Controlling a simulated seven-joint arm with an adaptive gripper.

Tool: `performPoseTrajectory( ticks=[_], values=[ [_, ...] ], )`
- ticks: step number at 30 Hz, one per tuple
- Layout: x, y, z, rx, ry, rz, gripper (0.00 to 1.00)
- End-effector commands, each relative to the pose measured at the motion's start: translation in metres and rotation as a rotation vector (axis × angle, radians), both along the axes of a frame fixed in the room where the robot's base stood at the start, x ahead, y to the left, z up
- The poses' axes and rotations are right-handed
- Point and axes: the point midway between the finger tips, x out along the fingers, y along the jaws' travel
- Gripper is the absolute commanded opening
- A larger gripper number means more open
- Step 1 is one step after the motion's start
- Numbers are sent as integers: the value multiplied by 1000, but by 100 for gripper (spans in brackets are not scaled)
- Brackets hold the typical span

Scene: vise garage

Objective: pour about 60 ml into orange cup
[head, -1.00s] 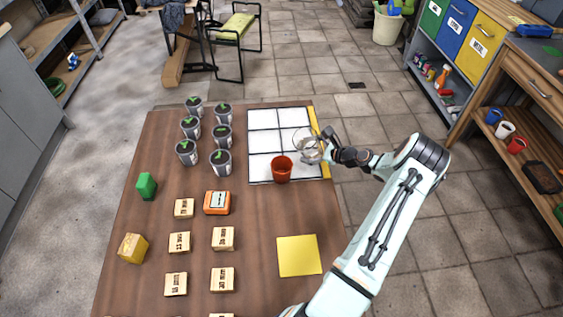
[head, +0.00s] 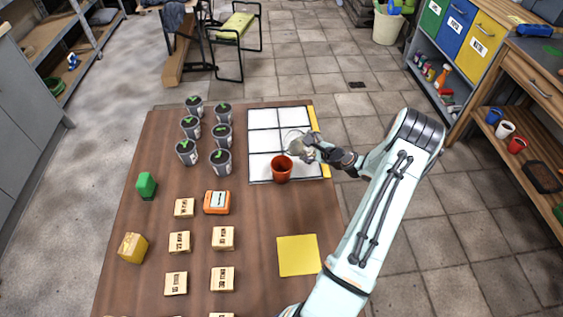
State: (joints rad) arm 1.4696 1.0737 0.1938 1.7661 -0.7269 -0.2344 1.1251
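The orange cup (head: 282,169) stands upright on the white gridded panel (head: 262,117) near the panel's front edge. My gripper (head: 306,150) is just behind and to the right of the cup, at a clear glass vessel (head: 293,140). The vessel appears held and tilted toward the cup, with its mouth to the left and above the cup. The fingers look closed around it, though they are small and partly hidden. I cannot make out the liquid level in the vessel or inside the cup.
An orange device (head: 217,202), labelled wooden blocks (head: 223,238) and a yellow square (head: 298,255) lie nearer on the table. The table's right edge is close to my arm.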

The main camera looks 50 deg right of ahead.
Motion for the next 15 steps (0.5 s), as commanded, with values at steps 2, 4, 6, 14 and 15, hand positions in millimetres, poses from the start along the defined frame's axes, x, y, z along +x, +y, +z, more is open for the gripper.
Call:
performPoseTrajectory(
  ticks=[2, 4, 6, 14, 15],
  values=[
    [0, 0, 2, -12, 2, 1, 28],
    [0, 0, 3, -23, 5, 0, 28],
    [0, -1, 3, -32, 7, -1, 28],
    [0, -1, 6, -59, 15, 0, 28],
    [0, -1, 6, -63, 16, -1, 28]
  ],
)
